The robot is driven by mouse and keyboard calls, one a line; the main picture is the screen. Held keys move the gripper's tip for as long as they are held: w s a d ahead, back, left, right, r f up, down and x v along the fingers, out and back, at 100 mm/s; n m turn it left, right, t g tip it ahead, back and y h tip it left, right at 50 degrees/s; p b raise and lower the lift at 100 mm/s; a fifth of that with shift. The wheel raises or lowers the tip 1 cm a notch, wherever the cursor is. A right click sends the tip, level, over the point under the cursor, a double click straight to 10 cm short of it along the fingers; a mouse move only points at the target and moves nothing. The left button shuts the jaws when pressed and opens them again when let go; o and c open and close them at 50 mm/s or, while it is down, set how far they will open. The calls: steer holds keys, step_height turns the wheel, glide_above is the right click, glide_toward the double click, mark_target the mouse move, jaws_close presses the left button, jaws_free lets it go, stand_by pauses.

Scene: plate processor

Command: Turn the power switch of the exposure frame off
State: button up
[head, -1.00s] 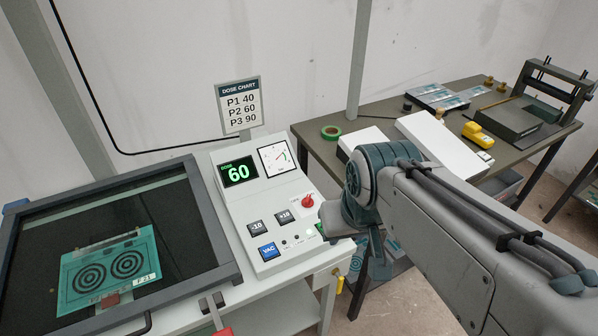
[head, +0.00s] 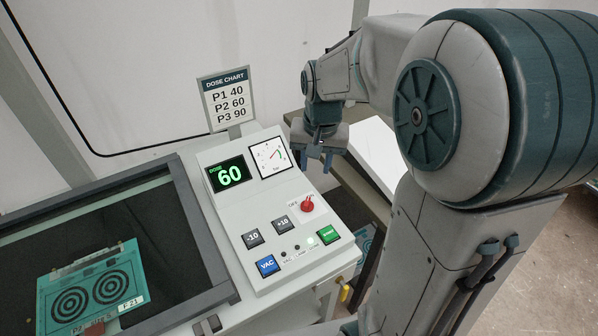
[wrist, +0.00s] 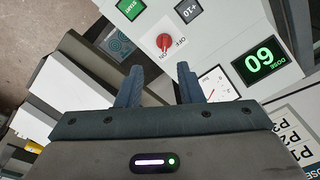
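The exposure frame's control console (head: 219,157) has a red rotary power switch (head: 308,204) on its right side. The switch also shows in the wrist view (wrist: 164,42), with OFF and ON labels beside it; I cannot tell for sure which label it points to. The dose display (head: 230,173) reads 60. My gripper (head: 318,160) hangs above the right rear edge of the console, behind the switch and apart from it. In the wrist view my gripper (wrist: 161,70) is open and empty, and the switch lies beyond the gap between its fingertips.
A pressure gauge (head: 271,158), the +10 button (head: 283,224), the -10 button (head: 252,238), the blue VAC button (head: 267,265) and the green START button (head: 328,235) surround the switch. The dose chart sign (head: 227,100) stands behind. The glass frame (head: 205,250) with a teal plate lies left.

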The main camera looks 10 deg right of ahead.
steer(key=m+g, duration=0.1)
steer(key=m, duration=0.1)
glide_toward(307, 201)
step_height(307, 201, down, 8)
steer(key=shift+a+f+p, duration=0.1)
steer(key=shift+f+p, duration=0.15)
steer(key=shift+p, duration=0.75)
jaws_close()
